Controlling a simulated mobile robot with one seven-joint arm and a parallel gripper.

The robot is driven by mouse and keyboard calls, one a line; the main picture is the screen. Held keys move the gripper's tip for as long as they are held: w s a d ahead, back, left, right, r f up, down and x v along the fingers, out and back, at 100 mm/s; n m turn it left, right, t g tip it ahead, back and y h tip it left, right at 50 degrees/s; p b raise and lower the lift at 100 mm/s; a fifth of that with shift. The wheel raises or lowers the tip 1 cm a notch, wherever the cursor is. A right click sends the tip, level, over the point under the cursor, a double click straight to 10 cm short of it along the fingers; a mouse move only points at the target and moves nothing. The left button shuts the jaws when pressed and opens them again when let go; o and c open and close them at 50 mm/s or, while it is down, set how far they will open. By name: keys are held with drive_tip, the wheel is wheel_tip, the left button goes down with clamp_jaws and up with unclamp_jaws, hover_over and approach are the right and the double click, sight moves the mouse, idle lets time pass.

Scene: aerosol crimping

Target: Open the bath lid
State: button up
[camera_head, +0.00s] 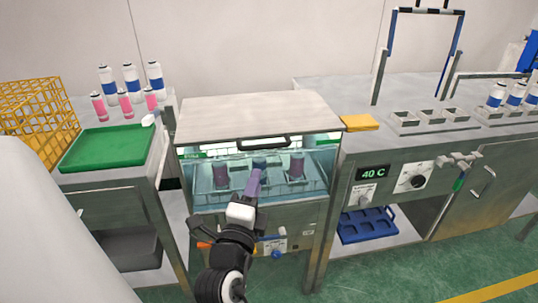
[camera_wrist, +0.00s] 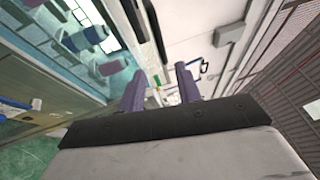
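The bath (camera_head: 318,187) stands in the middle of the head view, with a clear front and several dark cans inside, such as one at the right (camera_head: 297,167). Its pale metal lid (camera_head: 235,113) lies flat over the top, with a black handle (camera_head: 264,143) along the front edge. My gripper (camera_head: 256,170) is in front of the bath, below the handle in the picture. In the wrist view, its two purple fingers (camera_wrist: 160,88) are apart with nothing held between them. A dark bar (camera_wrist: 153,28) shows beyond them; I cannot tell whether they touch it.
A green tray (camera_head: 106,148) and a yellow crate (camera_head: 45,118) are on the left bench, with white and pink cans behind. The right bench carries a 40 C display (camera_head: 373,172), knobs and a yellow block (camera_head: 360,122). A blue rack (camera_head: 367,226) sits on the shelf below.

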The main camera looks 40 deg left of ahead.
sight(267, 148)
drive_tip(key=x, duration=1.1)
drive_tip(key=shift+s+r, duration=0.1)
drive_tip(key=shift+x, duration=0.75)
clamp_jaws()
